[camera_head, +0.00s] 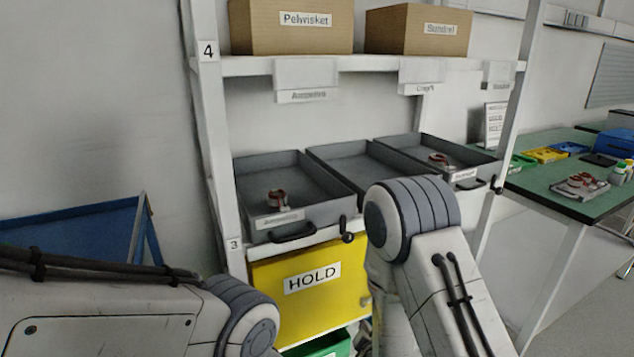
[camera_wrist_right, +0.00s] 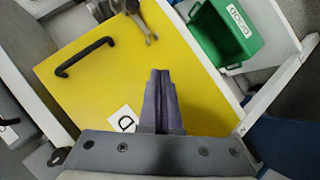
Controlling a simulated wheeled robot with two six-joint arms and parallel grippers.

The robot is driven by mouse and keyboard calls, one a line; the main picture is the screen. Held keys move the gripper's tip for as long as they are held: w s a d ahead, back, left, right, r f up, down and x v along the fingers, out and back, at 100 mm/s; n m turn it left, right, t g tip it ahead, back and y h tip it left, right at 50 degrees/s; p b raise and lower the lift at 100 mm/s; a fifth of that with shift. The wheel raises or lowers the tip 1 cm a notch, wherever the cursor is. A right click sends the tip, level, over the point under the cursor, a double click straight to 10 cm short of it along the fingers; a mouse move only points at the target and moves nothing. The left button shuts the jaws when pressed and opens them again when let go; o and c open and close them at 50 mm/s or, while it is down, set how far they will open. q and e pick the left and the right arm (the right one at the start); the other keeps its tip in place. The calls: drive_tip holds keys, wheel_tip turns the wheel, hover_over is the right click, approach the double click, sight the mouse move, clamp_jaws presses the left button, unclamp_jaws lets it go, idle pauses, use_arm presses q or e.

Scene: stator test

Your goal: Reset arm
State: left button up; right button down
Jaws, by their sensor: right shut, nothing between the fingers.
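My right gripper (camera_wrist_right: 160,75) is shut and empty in the right wrist view. Its two dark purple fingers lie together in front of the yellow HOLD panel (camera_wrist_right: 105,75), which also shows in the head view (camera_head: 310,290). I cannot tell the gap between fingertips and panel. In the head view my right arm (camera_head: 425,220) bends down at the centre right, and its gripper is not clearly visible there. My left arm (camera_head: 120,300) comes in at the lower left. My left gripper is out of the picture.
Grey trays stand on the shelf; the left one (camera_head: 320,214) and the right one (camera_head: 400,152) each hold a copper-coloured part. Cardboard boxes (camera_head: 290,35) sit above. A green bin (camera_wrist_right: 222,45) is beside the yellow panel. A green-topped table (camera_head: 535,180) stands at right.

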drive_tip(key=s+a+r+m+g+y, duration=0.3)
drive_tip(key=s+a+r+g, duration=0.4)
drive_tip(key=s+a, duration=0.45)
drive_tip(key=s+d+r+m+g+h, duration=0.1)
drive_tip(key=s+d+r+g, duration=0.2)
drive_tip(key=s, duration=0.5)
drive_tip(key=s+d+r+g+h, duration=0.1)
drive_tip(key=s+r+g, duration=0.1)
drive_tip(key=s+r, duration=0.5)
wheel_tip(320, 180, up, 19)
drive_tip(key=s+p, duration=0.1)
drive_tip(key=p, duration=1.9)
drive_tip(key=shift+s+f+p, duration=0.2)
drive_tip(key=shift+p, duration=0.15)
drive_tip(key=shift+d, duration=0.1)
